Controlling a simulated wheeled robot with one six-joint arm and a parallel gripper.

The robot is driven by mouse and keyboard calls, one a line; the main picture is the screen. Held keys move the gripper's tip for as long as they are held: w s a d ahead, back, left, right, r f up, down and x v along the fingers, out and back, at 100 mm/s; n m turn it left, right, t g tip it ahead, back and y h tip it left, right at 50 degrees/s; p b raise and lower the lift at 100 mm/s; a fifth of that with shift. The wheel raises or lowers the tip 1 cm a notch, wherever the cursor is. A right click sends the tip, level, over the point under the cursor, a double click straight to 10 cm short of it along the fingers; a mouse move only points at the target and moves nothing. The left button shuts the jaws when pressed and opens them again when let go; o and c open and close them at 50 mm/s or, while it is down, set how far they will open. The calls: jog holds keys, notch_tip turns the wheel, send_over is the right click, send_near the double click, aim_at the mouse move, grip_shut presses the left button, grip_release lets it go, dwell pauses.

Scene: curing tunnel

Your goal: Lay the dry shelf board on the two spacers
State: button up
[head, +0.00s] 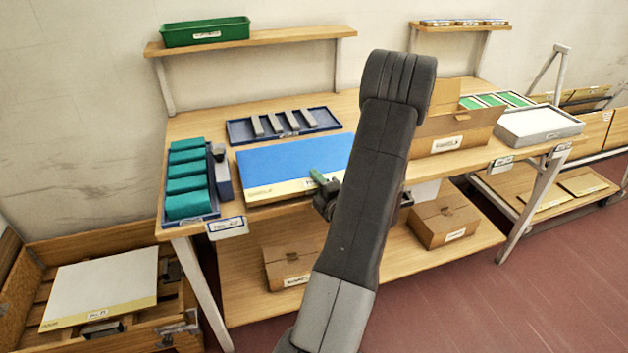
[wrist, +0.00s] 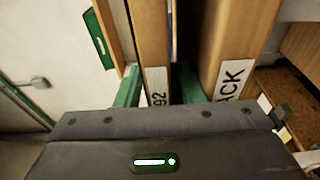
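A blue-topped board (head: 290,165) with a labelled cream front edge lies on the wooden table; its labelled edge (wrist: 158,85) shows in the wrist view. My gripper (head: 326,187) is at the board's front edge, partly hidden by my arm. In the wrist view its green fingers (wrist: 160,88) are apart, one on either side of the edge, with a gap visible on one side. A white-topped board (head: 100,285) lies in the wooden crate at lower left. Several grey bars (head: 275,126) lie in a dark blue tray behind the blue board; I cannot tell which are the two spacers.
Green blocks (head: 187,185) stand in a blue tray at the table's left end. An open cardboard box (head: 455,130) and a white-topped grey tray (head: 540,128) stand to the right. The table's labelled front edge (wrist: 235,50) is close to my gripper. Cardboard boxes (head: 445,217) fill part of the lower shelf.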

jog(key=b+v, duration=0.1)
jog(key=v, duration=1.1)
jog(key=shift+w, duration=0.15)
jog(key=x, duration=0.7)
jog(key=shift+w+a+p, duration=0.15)
jog(key=shift+w+p, duration=0.05)
jog(key=shift+p, duration=0.15)
